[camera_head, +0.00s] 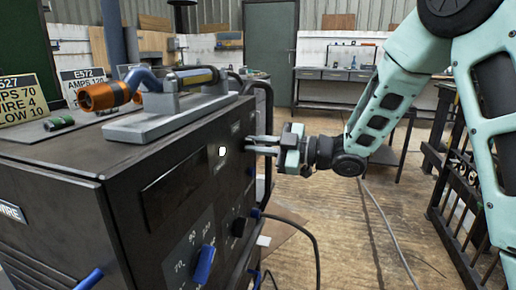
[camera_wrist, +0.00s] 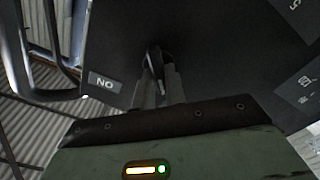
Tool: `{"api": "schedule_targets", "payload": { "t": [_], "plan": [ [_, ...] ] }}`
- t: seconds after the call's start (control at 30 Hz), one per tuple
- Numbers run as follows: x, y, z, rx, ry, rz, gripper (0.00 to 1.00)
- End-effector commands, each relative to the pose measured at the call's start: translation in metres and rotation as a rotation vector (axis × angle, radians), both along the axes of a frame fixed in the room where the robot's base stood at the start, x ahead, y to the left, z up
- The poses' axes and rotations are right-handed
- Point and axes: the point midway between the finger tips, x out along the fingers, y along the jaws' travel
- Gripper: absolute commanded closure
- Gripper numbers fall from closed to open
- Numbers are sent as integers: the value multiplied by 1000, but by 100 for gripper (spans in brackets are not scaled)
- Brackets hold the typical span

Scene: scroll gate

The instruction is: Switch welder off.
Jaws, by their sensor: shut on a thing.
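The welder (camera_head: 60,165) is a large black box at the left in the head view, its front panel facing right. My gripper (camera_head: 258,145) reaches the upper far end of that panel from the right. In the wrist view my gripper (camera_wrist: 158,78) is shut on a small dark switch (camera_wrist: 154,56) on the black panel. The switch is mostly hidden between the fingers, so its setting cannot be read. A plate (camera_wrist: 105,83) beside it reads "NO", seemingly "ON" upside down. A white light (camera_head: 222,151) shows on the panel.
Blue-handled knobs (camera_head: 204,264) sit lower on the panel. Cables (camera_head: 308,232) run over the wooden floor. A black metal railing (camera_head: 462,200) stands at the right. A workbench (camera_head: 338,76) is at the back.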

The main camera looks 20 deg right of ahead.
Motion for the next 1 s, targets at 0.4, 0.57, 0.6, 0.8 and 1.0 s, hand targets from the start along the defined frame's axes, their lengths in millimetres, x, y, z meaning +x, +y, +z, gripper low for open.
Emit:
{"api": "schedule_targets", "payload": {
  "t": [0.4,0.57,0.6,0.8,1.0],
  "plan": [
    [0,-1,-1,-4,0,-1,66],
    [0,0,-1,-3,0,-1,66],
    [0,0,-1,-2,-1,0,66],
    [-4,-6,0,-2,-1,-2,66],
    [-24,-35,1,-3,0,-6,66]
  ]
}}
